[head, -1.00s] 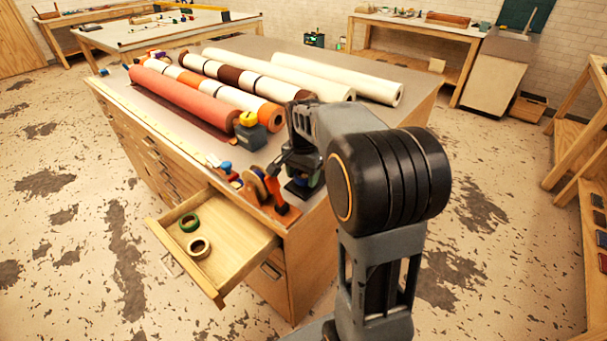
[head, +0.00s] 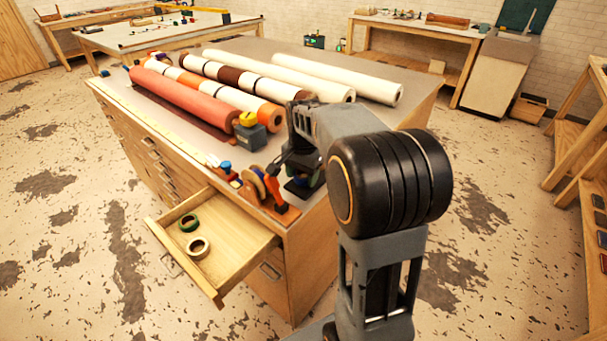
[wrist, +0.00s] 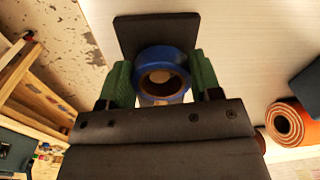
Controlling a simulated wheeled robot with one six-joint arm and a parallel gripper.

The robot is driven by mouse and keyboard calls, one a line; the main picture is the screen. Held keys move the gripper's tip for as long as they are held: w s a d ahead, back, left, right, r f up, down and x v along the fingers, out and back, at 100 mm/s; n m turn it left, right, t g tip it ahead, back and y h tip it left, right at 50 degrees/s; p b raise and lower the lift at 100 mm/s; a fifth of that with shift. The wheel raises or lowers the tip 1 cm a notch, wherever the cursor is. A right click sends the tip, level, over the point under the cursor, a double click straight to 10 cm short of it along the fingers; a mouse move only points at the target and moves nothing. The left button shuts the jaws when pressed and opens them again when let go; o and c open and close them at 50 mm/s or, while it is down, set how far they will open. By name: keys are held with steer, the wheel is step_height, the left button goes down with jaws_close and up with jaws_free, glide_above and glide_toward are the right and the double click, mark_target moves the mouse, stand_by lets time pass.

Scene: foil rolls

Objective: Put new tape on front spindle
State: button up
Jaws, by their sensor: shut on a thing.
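A blue tape roll (wrist: 162,72) sits between the green fingertips of my gripper (wrist: 160,82) in the wrist view. The fingers are shut on its sides, and its open core faces the camera. A black plate (wrist: 155,30) shows just beyond the roll. In the head view my arm mostly hides the gripper and the held roll at the near right corner of the worktop. The tape dispenser (head: 274,192), with a wooden base, an orange part and round discs, stands just left of the gripper. I cannot tell its spindles apart.
The drawer (head: 240,262) sticks out from the near side of the cabinet. A dark block with a yellow top (head: 249,130) stands behind the dispenser. A red roll (head: 185,95) and several long foil rolls lie across the worktop (head: 262,48).

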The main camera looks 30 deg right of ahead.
steer(key=shift+s+f+g, duration=0.15)
steer(key=shift+s+f, duration=0.05)
steer(key=shift+f, duration=0.4)
steer(key=shift+s+f+g, duration=0.15)
steer(key=shift+f, duration=0.45)
steer(key=o, duration=1)
steer(key=shift+r, duration=0.1)
steer(key=shift+w+r+p, duration=0.15)
steer(key=shift+r+p, duration=0.7)
steer(key=shift+r, duration=0.05)
steer(key=shift+w+r+p, duration=0.15)
steer(key=shift+r+p, duration=0.65)
steer(key=shift+r, duration=0.05)
steer(key=shift+r+p, duration=2.8)
steer(key=shift+r, duration=0.7)
steer(key=s+a+n+t, duration=0.2)
steer(key=s+a+n, duration=0.2)
steer(key=s, duration=0.3)
steer(key=s+a+r+n+t, duration=0.1)
steer(key=s+a+n+t, duration=0.1)
steer(key=s+a+n, duration=0.2)
steer(key=s+n, duration=0.3)
steer(key=s, duration=0.1)
steer(key=shift+s+a+n, duration=0.3)
